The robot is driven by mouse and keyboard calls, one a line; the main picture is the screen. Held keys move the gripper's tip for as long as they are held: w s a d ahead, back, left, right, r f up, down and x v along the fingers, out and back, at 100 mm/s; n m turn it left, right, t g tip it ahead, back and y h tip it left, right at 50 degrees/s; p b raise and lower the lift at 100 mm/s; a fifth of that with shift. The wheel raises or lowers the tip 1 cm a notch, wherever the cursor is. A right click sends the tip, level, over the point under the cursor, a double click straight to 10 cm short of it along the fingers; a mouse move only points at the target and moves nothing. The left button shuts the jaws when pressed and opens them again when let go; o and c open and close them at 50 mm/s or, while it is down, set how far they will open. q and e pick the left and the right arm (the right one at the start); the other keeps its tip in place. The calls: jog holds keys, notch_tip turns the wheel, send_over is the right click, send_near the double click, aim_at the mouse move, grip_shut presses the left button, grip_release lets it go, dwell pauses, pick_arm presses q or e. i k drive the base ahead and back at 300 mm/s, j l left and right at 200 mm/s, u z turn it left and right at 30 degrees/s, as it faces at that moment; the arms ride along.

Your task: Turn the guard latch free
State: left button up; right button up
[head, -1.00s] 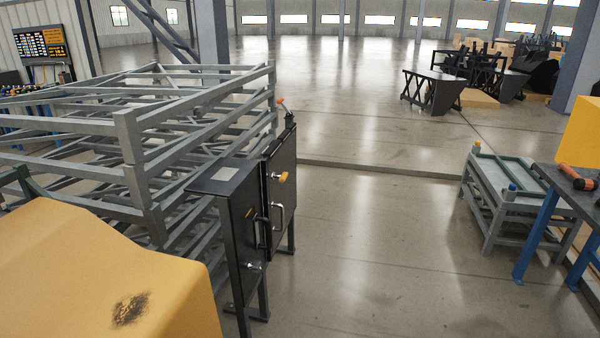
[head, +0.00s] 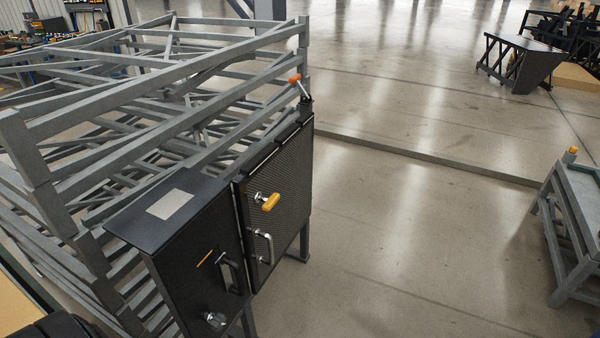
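A black cabinet stands in front of grey metal racks in the head view. Its dark mesh guard door (head: 285,180) is closed. A yellow T-shaped knob, apparently the guard latch (head: 270,202), sits on the door's upper left part. A silver bar handle (head: 263,246) is below it. A lever with an orange grip (head: 295,79) rises behind the door's top far corner. The left cabinet section (head: 195,270) has a dark handle, a yellow mark and a metal fitting (head: 215,320) low down. Neither gripper is in view.
Grey stacked racks (head: 120,98) fill the left side behind the cabinet. The concrete floor (head: 400,230) in front and to the right is clear. A low kerb (head: 430,160) crosses it. A grey stand (head: 575,215) is at the right edge.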

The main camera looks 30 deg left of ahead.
aim_at(269, 201)
jog(key=i, duration=1.95)
jog(key=i+u, duration=0.2)
jog(key=i, duration=0.3)
jog(key=i+l+u, duration=0.15)
jog(key=i, duration=0.4)
jog(key=i+l+u, duration=0.2)
jog(key=i, duration=0.3)
